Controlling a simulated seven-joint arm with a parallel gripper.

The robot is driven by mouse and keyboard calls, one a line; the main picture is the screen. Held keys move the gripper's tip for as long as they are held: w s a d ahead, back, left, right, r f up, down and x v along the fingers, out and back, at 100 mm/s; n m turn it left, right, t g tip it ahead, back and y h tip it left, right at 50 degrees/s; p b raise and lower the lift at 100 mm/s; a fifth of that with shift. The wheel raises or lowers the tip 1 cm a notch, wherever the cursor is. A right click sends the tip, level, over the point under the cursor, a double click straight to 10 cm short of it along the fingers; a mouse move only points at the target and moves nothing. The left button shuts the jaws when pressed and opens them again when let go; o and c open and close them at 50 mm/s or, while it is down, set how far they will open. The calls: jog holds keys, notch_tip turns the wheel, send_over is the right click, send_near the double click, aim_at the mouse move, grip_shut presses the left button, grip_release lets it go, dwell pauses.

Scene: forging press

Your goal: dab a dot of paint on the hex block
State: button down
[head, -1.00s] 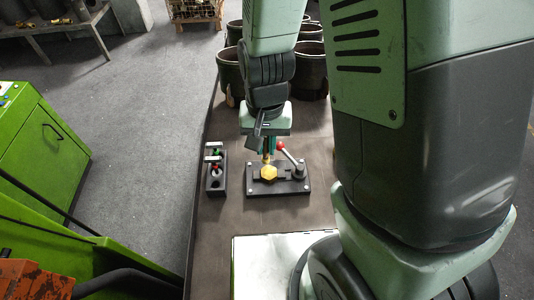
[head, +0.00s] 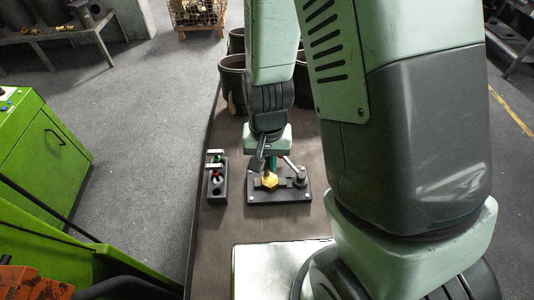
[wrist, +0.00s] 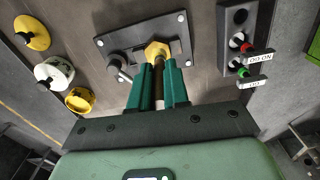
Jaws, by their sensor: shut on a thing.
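The yellow hex block (head: 270,182) sits in a fixture on a dark bolted plate (head: 291,197). It also shows in the wrist view (wrist: 157,50), just beyond my fingertips. My gripper (head: 269,170) is upright over the block, shut on a thin brown stick-like tool (wrist: 159,84) between its green fingers (wrist: 158,68). The tool's tip is close to the block; I cannot tell whether they touch. The near side of the block is partly hidden by the fingers in the wrist view.
A lever (head: 294,167) stands on the same plate, close to my gripper. A dark rack (head: 217,187) with red and green items and white tags stands left of the plate. Dark pots (head: 233,82) stand behind. Bare bench lies between plate and rack.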

aim_at(267, 174)
jog(key=shift+f, duration=1.6)
jog(key=shift+w+d+f, duration=0.25)
jog(key=shift+w+f, duration=0.1)
jog(key=shift+w, duration=0.2)
jog(key=shift+w+d+f, duration=0.1)
jog(key=shift+w+d, duration=0.25)
jog(key=shift+w, duration=0.35)
jog(key=shift+w+d, duration=0.35)
jog(key=shift+w, duration=0.3)
jog(key=s, duration=0.1)
jog(key=s+a, duration=0.1)
jog(key=s, duration=0.1)
jog(key=shift+s+a, duration=0.35)
jog(key=shift+a, duration=0.05)
jog(key=shift+r, duration=4)
